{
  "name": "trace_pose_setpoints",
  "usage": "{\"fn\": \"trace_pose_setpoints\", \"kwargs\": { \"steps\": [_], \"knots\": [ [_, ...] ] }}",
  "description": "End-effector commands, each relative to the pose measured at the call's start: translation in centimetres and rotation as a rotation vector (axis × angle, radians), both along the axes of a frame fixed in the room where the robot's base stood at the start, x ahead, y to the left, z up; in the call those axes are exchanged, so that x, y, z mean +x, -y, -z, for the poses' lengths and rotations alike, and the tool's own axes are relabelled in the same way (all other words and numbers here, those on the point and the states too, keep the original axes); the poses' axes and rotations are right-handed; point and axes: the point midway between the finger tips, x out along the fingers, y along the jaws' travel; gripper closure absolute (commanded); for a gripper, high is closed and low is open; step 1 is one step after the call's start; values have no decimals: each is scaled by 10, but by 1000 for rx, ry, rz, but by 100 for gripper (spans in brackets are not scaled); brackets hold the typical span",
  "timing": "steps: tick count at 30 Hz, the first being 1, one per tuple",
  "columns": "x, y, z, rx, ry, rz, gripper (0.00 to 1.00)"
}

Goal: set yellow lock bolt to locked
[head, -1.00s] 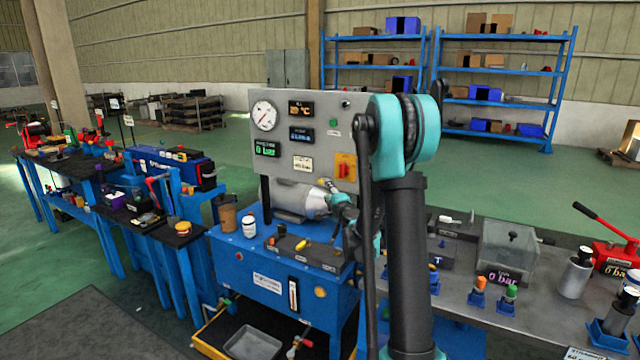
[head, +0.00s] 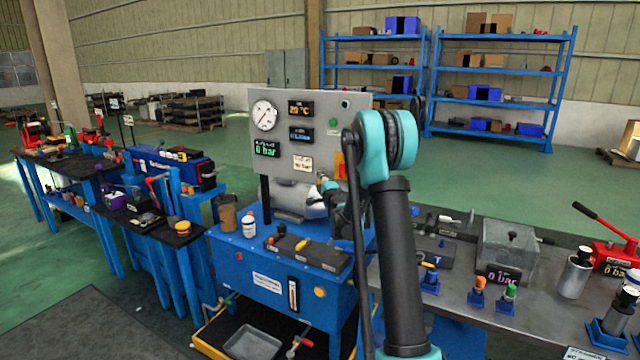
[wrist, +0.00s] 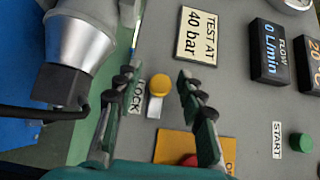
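The yellow lock bolt (wrist: 158,86) shows in the wrist view as a round yellow knob with a short stem, standing out from the grey panel (wrist: 235,100) beside a LOCK label (wrist: 136,97). My gripper (wrist: 156,77) is open, with one dark finger on each side of the knob and visible gaps between. I cannot tell how deep the fingertips reach. In the head view my gripper (head: 327,188) is small in front of the panel's lower right part, and my arm hides the bolt.
A silver cylinder with a dark block (wrist: 72,75) stands close left of my fingers. An orange plate with a red knob (wrist: 190,158) lies just below, partly hidden. A green start button (wrist: 301,142) and a TEST sign (wrist: 198,35) are on the panel.

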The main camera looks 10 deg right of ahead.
Motion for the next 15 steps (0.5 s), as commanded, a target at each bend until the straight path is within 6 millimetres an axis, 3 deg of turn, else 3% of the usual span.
{"fn": "trace_pose_setpoints", "kwargs": {
  "steps": [2,9,15],
  "knots": [
    [0,0,0,0,0,0,69],
    [0,0,0,0,0,0,99],
    [0,0,0,0,0,0,100]
  ]
}}
